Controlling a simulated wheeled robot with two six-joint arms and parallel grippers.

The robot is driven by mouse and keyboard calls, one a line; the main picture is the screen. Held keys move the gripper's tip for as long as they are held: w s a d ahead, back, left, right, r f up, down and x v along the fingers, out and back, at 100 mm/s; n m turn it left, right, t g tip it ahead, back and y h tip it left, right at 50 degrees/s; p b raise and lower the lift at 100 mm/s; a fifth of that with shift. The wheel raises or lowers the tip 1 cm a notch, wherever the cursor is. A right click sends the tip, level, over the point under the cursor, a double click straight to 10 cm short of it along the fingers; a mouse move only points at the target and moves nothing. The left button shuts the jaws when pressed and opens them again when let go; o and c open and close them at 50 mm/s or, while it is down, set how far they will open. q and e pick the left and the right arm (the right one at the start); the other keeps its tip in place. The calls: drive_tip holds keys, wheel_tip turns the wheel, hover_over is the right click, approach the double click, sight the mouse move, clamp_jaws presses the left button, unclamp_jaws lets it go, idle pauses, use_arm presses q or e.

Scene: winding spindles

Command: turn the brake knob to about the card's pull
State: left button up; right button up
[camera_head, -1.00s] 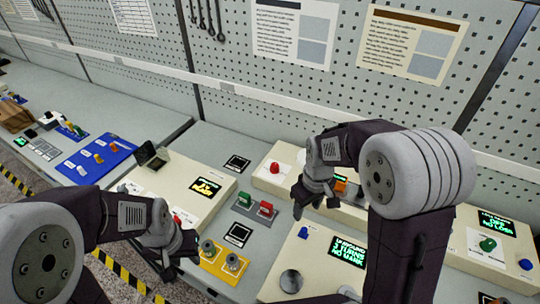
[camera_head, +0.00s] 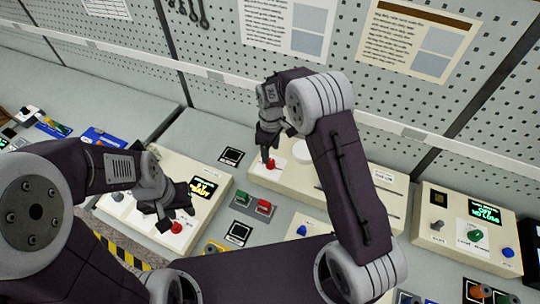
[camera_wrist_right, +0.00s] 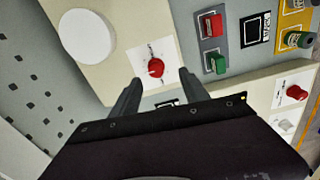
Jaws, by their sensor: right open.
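A red knob (camera_head: 271,164) sits on a white marked plate on the cream box at the back; I take it for the brake knob, though its label is unreadable. In the right wrist view the knob (camera_wrist_right: 156,67) shows dial marks around it. My right gripper (camera_head: 267,150) is over this knob, pointing down. In the right wrist view its fingers (camera_wrist_right: 158,82) are apart, with the knob ahead of and between them, not clasped. My left gripper (camera_head: 180,212) hangs over the left cream box, fingers apart and empty, close to another red knob (camera_head: 177,227).
A white disc (camera_wrist_right: 87,35) stands beside the knob on the same box. A grey plate with a green block (camera_head: 242,198) and a red block (camera_head: 263,206) lies in front. A box with a green knob (camera_head: 475,236) and lit display is at the right. Printed sheets (camera_head: 415,38) hang behind.

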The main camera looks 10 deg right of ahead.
sight(271, 161)
drive_tip(key=shift+s+f+p, duration=0.3)
drive_tip(key=shift+s+f, duration=0.15)
drive_tip(key=shift+f, duration=0.4)
drive_tip(key=shift+w+d+f, duration=0.1)
drive_tip(key=shift+w+f, duration=0.05)
drive_tip(key=shift+f, duration=0.35)
drive_tip(key=shift+w+f, duration=0.15)
drive_tip(key=shift+f, duration=0.3)
drive_tip(key=f, duration=0.1)
drive_tip(key=w+f, duration=0.1)
drive_tip(key=w+f+p, duration=0.1)
drive_tip(key=f, duration=0.1)
drive_tip(key=shift+w, duration=0.25)
drive_tip(key=shift+s+r, duration=0.3)
drive_tip(key=shift+s, duration=0.25)
drive_tip(key=shift+s+r, duration=0.1)
drive_tip(key=shift+s, duration=0.15)
drive_tip(key=shift+c, duration=0.6)
drive_tip(key=c, duration=0.6)
drive_tip(key=shift+w, duration=0.2)
clamp_jaws()
drive_tip(key=shift+w+f, duration=0.1)
drive_tip(key=shift+f, duration=0.1)
use_arm(q)
drive_tip(key=shift+w+d+r, duration=0.1)
drive_tip(key=shift+w+r, duration=0.5)
drive_tip(key=shift+r, duration=0.3)
